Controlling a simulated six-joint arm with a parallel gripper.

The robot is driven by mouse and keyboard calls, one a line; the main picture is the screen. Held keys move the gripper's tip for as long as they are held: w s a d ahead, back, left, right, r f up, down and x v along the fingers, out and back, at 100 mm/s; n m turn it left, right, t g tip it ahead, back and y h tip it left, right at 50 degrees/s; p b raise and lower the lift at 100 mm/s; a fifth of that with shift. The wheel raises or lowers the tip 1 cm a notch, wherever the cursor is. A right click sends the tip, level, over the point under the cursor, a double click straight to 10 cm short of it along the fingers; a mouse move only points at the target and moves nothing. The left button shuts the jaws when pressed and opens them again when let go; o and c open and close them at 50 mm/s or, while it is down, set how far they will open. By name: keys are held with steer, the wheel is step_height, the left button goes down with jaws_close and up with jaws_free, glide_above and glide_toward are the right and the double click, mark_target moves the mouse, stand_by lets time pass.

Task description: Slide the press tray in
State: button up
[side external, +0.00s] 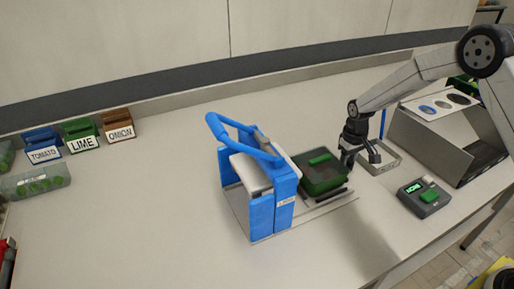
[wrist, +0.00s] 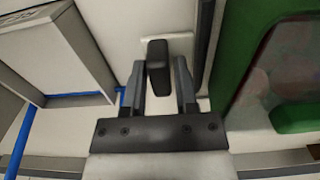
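The blue press (side external: 262,185) stands mid-table in the side view, its lever raised. The pale press tray (side external: 345,199) is drawn out on its right side, bearing a green crate (side external: 322,180). In the wrist view the crate (wrist: 245,75) is at the right. My gripper (side external: 361,159) points down just right of the crate. In the wrist view my gripper (wrist: 160,63) has its fingers apart, one on each side of a dark upright knob (wrist: 158,72). Thin gaps seem to show beside the knob; firm contact cannot be made out. The knob is not clearly seen in the side view.
A grey open-topped box (side external: 385,163) lies right behind my gripper. Labelled bins (side external: 82,143) sit far left. The table in front of the press is clear.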

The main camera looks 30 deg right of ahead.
jaws_close()
stand_by(1.1)
